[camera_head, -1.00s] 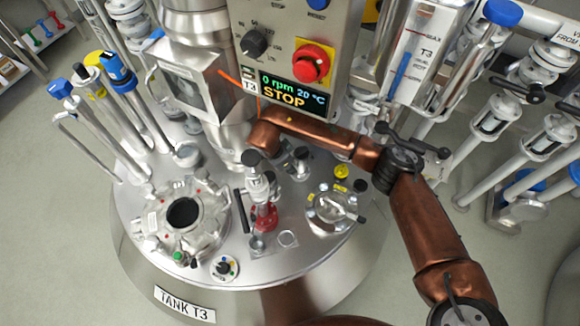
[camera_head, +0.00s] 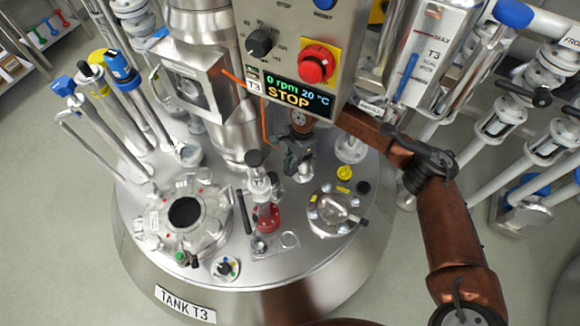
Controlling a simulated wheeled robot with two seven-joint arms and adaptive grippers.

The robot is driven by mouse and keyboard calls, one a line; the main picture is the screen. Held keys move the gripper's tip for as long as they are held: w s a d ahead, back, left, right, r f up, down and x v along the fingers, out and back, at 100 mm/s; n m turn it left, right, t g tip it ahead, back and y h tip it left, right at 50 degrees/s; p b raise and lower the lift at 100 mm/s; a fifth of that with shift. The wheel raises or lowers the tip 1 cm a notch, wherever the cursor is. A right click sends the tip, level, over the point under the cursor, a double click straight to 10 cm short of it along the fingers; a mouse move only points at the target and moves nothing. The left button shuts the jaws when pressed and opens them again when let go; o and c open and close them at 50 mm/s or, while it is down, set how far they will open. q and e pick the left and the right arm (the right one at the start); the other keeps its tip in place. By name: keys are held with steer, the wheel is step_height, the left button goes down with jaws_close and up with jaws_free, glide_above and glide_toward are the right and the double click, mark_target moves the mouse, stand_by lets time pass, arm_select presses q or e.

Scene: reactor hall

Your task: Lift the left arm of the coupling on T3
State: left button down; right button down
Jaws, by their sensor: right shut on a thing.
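The coupling (camera_head: 267,216) stands upright on the lid of tank T3, with a red body and a silver, dark-topped fitting above it. Its left arm (camera_head: 243,212) is a dark bar that hangs down along the coupling's left side, with no gripper on it. The coupling's right side is hard to make out. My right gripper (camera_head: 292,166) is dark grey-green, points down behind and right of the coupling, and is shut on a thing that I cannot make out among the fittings. My left gripper is not in view.
The control box (camera_head: 295,55) with its red stop button hangs over the right arm's wrist. A round port (camera_head: 185,212) lies left of the coupling, and a glass-topped port (camera_head: 335,208) lies right. Several pipes stand at both sides.

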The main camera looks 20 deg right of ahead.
stand_by(0.4)
steer(key=c, duration=1.9)
jaws_free()
steer(key=v, duration=0.3)
steer(key=a+v, duration=0.1)
steer(key=v, duration=0.2)
steer(key=a+v, duration=0.1)
steer(key=v, duration=0.3)
steer(key=shift+s+r, duration=0.15)
